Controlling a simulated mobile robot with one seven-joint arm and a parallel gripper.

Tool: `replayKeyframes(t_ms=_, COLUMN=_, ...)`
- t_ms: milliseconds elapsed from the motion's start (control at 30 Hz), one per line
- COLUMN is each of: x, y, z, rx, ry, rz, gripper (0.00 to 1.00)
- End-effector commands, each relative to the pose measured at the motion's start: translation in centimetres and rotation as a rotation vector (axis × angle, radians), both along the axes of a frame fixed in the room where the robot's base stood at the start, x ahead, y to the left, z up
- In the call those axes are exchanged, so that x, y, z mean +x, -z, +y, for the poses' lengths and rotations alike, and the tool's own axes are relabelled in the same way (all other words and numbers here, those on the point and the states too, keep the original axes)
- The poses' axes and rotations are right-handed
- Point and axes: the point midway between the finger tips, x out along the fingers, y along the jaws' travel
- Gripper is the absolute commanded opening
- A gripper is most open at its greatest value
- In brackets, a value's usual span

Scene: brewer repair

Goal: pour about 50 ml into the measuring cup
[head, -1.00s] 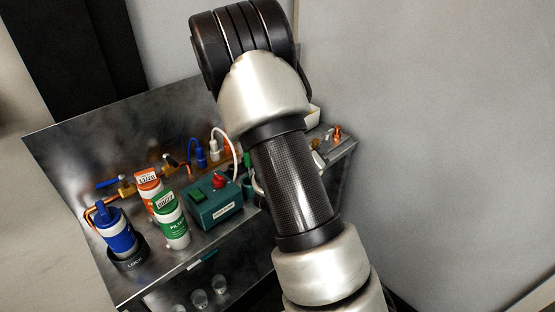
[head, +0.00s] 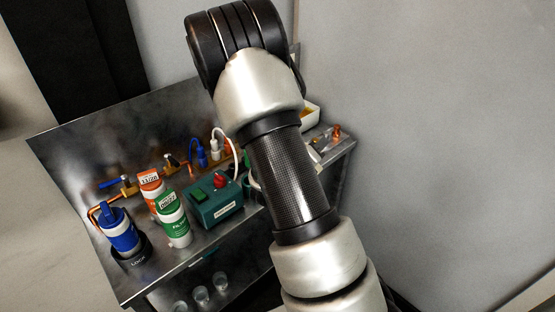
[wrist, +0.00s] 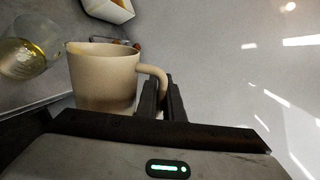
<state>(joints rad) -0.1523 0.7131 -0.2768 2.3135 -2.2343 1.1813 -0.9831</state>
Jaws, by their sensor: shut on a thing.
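My gripper (wrist: 163,98) is shut on the handle of a beige mug (wrist: 103,82) in the wrist view. The mug's body is left of the fingers, and its inside is mostly hidden. A clear round glass vessel (wrist: 27,60) with yellowish liquid is just left of the mug, close to its rim. I cannot tell whether they touch, whether liquid is flowing, or whether this glass is the measuring cup. In the head view my arm hides my gripper and the mug.
A white tray (wrist: 117,12) is behind the mug; a white container with amber contents shows in the head view (head: 311,113). The metal bench (head: 75,148) holds a blue canister (head: 122,238), a green-labelled canister (head: 176,228) and a green box (head: 216,207). Several small glasses (head: 201,296) stand lower down.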

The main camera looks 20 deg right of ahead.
Motion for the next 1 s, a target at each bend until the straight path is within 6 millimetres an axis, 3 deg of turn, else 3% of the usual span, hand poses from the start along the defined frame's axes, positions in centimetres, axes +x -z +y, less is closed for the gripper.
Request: replayKeyframes(t_ms=1000, x=0.36, y=-0.65, z=0.18, rx=-0.029, ry=0.000, rz=0.049, gripper=0.00)
